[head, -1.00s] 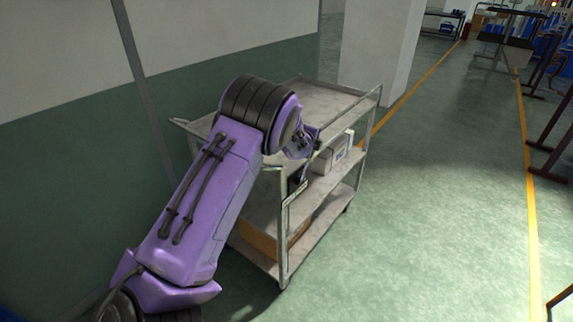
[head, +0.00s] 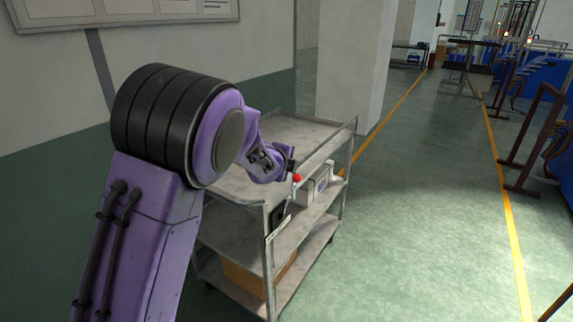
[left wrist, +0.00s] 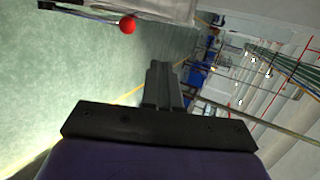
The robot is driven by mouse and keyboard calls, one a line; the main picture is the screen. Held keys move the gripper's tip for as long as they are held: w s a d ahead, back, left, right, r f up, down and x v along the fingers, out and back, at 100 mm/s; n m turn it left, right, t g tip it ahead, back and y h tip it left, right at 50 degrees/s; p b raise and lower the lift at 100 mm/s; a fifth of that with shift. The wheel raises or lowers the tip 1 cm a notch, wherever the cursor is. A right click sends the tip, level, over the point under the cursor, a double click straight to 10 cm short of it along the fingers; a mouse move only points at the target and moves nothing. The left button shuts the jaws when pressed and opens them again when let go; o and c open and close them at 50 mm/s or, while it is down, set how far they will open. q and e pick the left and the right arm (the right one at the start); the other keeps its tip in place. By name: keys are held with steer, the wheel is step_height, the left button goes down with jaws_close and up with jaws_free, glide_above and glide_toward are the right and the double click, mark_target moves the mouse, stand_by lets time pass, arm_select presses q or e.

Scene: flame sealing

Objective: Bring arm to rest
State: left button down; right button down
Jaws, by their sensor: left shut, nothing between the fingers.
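My purple left arm comes in from the left in the head view and bends toward the metal cart (head: 335,132). A red ball (head: 297,178) shows just below the end of my arm, beside the cart. It also shows in the left wrist view (left wrist: 127,25), apart from the fingers. My right gripper is in neither view.
A white box (head: 317,185) is on the cart's middle shelf, and a brown box (head: 245,280) is on the bottom shelf. A wall and a pale pillar (head: 352,60) stand behind. Open green floor (head: 420,210) lies to the right, with yellow lines.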

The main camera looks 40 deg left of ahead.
arm_select(q)
steer(key=shift+s+r, duration=0.35)
steer(key=shift+s, duration=0.1)
steer(key=shift+w, duration=0.1)
